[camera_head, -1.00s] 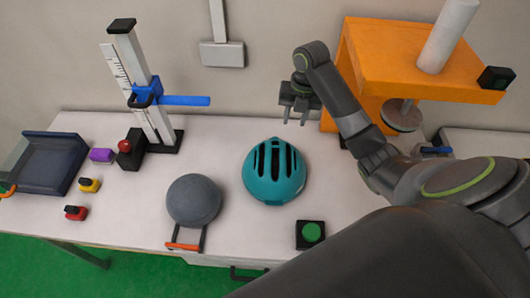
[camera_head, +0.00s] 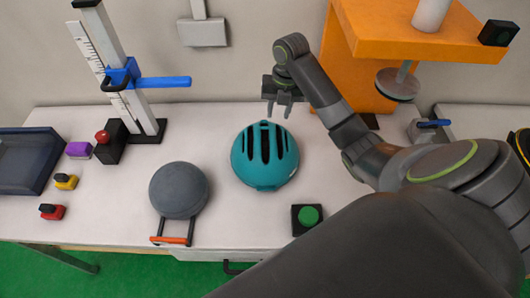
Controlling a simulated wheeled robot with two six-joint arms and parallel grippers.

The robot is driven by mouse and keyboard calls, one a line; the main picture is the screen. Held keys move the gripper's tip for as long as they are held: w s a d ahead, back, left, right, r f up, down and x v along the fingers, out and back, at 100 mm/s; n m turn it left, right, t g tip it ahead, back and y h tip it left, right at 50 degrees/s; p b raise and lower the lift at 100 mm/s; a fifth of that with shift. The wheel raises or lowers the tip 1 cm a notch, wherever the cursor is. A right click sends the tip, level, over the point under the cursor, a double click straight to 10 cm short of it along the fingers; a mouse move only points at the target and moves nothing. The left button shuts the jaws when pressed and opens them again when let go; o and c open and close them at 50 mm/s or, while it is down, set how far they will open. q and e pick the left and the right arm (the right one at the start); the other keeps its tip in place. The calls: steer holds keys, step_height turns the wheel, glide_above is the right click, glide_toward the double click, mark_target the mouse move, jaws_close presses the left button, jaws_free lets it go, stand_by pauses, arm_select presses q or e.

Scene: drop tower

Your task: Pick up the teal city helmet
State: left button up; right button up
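The teal helmet (camera_head: 265,170) with dark vent slots sits on the white table, near the middle of the view. My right gripper (camera_head: 278,108) is just behind and above the helmet's far edge, pointing down with its fingers apart. It appears empty, and I cannot tell whether it touches the helmet. My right arm crosses the right side of the view and hides part of the table. My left gripper is not in view.
A grey round object (camera_head: 178,190) with an orange handle lies left of the helmet. A green button box (camera_head: 307,218) is at front right. A height gauge (camera_head: 125,75) with a blue arm stands back left. An orange stand (camera_head: 400,35) rises back right.

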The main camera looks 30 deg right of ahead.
mark_target(273, 134)
step_height(273, 134, down, 4)
steer(key=b, duration=0.3)
steer(key=shift+w+a, duration=0.15)
steer(key=shift+a+f+p, duration=0.15)
steer(key=shift+f+p, duration=0.2)
steer(key=shift+p, duration=0.1)
steer(key=f, duration=0.1)
steer(key=f+p, duration=0.1)
steer(key=f, duration=0.1)
steer(key=shift+w+a+f, duration=0.15)
steer(key=shift+a+f, duration=0.1)
steer(key=shift+f, duration=0.45)
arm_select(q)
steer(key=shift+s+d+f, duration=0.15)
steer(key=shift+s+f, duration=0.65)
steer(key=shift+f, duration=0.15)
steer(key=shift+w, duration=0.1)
arm_select(e)
jaws_close()
